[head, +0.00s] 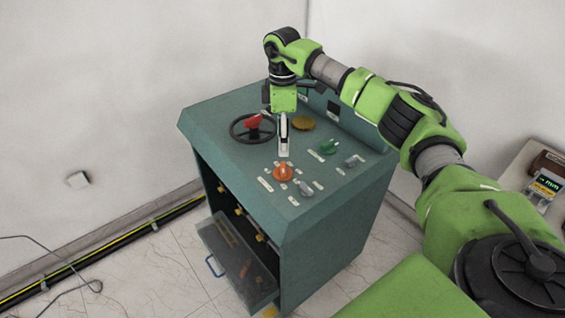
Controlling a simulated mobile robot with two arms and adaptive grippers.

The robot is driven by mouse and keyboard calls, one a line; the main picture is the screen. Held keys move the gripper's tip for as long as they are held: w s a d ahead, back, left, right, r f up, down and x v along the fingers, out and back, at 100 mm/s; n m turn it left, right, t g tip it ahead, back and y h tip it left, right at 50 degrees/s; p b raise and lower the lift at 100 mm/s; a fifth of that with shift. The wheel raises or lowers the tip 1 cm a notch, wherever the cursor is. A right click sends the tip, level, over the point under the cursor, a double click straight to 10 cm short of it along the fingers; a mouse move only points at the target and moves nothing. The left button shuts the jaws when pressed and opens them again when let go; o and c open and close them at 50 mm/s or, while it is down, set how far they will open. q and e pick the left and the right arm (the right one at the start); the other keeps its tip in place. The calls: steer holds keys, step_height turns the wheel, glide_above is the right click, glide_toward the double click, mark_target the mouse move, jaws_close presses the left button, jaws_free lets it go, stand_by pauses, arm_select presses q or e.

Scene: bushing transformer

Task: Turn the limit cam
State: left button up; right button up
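A teal control console (330,215) stands in the middle of the head view with several controls on its top. They include a black handwheel (238,133) with a red part, a brass-coloured disc (304,123), an orange knob (284,172), a green lever knob (328,147) and grey knobs (304,187). I cannot tell for certain which one is the limit cam. My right gripper (284,150) points down over the panel, between the handwheel and the brass disc. Its fingers are seen narrow, and I cannot tell whether they are apart or touching the panel. My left gripper is not in view.
An open drawer (240,265) juts out from the console's lower front. A side table (520,165) at the right bears a meter (544,187) and a brown item. A black and yellow cable (100,253) runs along the left wall. Tiled floor at the left is mostly clear.

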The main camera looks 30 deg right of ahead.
mark_target(283, 167)
step_height(283, 167, down, 10)
steer(key=p, duration=0.2)
steer(key=shift+f+p, duration=0.15)
steer(key=shift+p, duration=0.15)
steer(key=c, duration=1.1)
